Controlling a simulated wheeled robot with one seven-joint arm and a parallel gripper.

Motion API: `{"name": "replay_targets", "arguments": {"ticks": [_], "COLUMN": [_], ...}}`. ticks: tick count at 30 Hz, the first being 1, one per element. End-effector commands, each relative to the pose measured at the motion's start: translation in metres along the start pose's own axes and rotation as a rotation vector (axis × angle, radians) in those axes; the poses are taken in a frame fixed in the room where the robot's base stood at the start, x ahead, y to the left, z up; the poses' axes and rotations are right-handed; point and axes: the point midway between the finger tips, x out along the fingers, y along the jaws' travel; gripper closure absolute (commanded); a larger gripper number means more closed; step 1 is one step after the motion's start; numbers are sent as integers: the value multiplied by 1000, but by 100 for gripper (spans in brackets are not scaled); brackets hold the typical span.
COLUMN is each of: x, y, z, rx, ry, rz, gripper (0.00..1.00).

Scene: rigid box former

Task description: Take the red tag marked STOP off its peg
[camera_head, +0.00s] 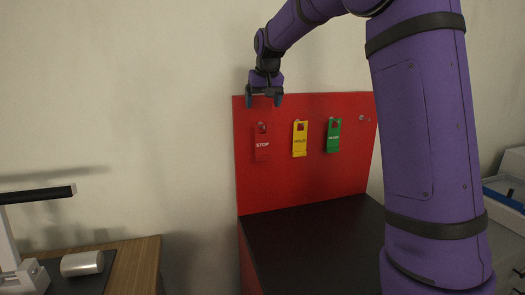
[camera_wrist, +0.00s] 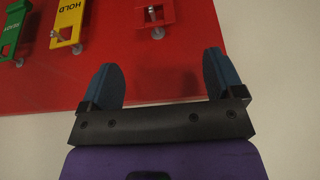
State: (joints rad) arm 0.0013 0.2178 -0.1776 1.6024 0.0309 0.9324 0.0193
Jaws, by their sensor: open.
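The red STOP tag (camera_head: 262,145) hangs at the left of the red panel (camera_head: 290,185) in the head view. In the wrist view only its upper end shows (camera_wrist: 153,12), with a metal peg through it, at the top edge. My gripper (camera_head: 264,101) is open and empty, just above the tag in the head view. In the wrist view its two blue fingers (camera_wrist: 166,85) stand apart, short of the tag and not touching it. The tag's lettering is out of the wrist view.
A yellow HOLD tag (camera_head: 299,139) and a green tag (camera_head: 333,135) hang right of the STOP tag. A black surface (camera_head: 315,245) lies below the panel. Bare wall is left of the panel.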

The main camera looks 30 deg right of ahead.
Motion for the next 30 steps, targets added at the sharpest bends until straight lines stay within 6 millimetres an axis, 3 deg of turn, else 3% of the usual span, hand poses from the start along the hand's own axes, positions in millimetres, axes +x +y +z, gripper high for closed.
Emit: {"name": "replay_targets", "arguments": {"ticks": [11,19,29,30], "x": [32,67,73,73], "y": [2,6,6,6], "z": [3,8,8,8], "rx": [2,0,0,0], "ry": [-2,-2,1,0], "rz": [-1,0,-1,-1], "gripper": [13,13,13,20]}}
